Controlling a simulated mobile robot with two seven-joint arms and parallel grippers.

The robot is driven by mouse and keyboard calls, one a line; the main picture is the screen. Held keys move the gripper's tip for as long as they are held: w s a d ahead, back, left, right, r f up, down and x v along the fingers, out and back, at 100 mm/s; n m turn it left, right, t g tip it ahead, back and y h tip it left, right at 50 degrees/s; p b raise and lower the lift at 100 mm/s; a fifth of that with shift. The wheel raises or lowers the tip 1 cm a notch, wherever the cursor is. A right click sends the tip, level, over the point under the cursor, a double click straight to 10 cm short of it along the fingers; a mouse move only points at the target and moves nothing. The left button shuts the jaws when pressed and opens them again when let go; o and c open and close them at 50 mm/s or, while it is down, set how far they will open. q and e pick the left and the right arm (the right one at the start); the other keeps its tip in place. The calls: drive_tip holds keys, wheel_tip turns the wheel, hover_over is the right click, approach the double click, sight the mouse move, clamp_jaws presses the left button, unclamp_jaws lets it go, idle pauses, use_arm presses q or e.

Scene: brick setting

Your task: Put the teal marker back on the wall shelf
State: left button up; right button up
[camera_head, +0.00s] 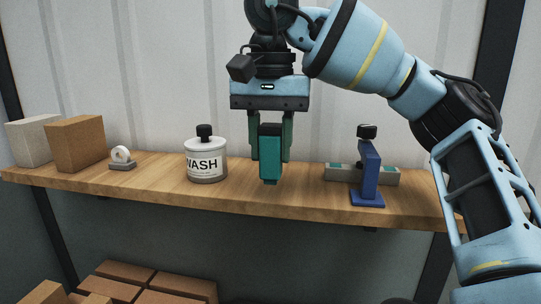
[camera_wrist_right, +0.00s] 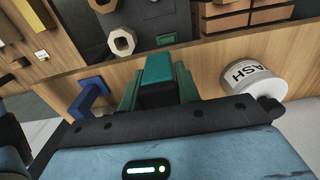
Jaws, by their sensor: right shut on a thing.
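The teal marker (camera_head: 270,155) is a blocky, upright piece, dark at its top and teal below. My right gripper (camera_head: 270,150) is shut on it, with one green finger on each side, pointing down. The wall shelf (camera_head: 240,197) is a long wooden board. The marker's lower end shows in front of the shelf top, between the WASH bottle and the blue stand; I cannot tell whether it touches the wood. In the right wrist view the marker (camera_wrist_right: 158,68) sits between the fingers, over the shelf (camera_wrist_right: 212,62). My left gripper is not in view.
On the shelf, the white WASH bottle (camera_head: 206,160) stands left of the marker. The blue stand (camera_head: 369,175) and a grey block with teal parts (camera_head: 340,172) are to the right. A white roll (camera_head: 121,157) and two boxes (camera_head: 78,143) stand farther left. Brown boxes (camera_head: 155,283) lie below.

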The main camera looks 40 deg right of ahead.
drive_tip(key=shift+w+d+f, duration=0.7)
drive_tip(key=shift+w+d, duration=0.05)
drive_tip(key=shift+w, duration=0.15)
drive_tip(key=shift+w+d+f, duration=0.65)
drive_tip(key=shift+w+d, duration=0.05)
drive_tip(key=shift+w, duration=0.2)
drive_tip(key=shift+w+d+f, duration=0.7)
drive_tip(key=shift+w+d, duration=0.05)
drive_tip(key=shift+w, duration=0.15)
drive_tip(key=shift+f, duration=0.1)
drive_tip(key=o, duration=0.8)
wheel_tip(320, 180, up, 12)
drive_tip(key=shift+r, duration=0.1)
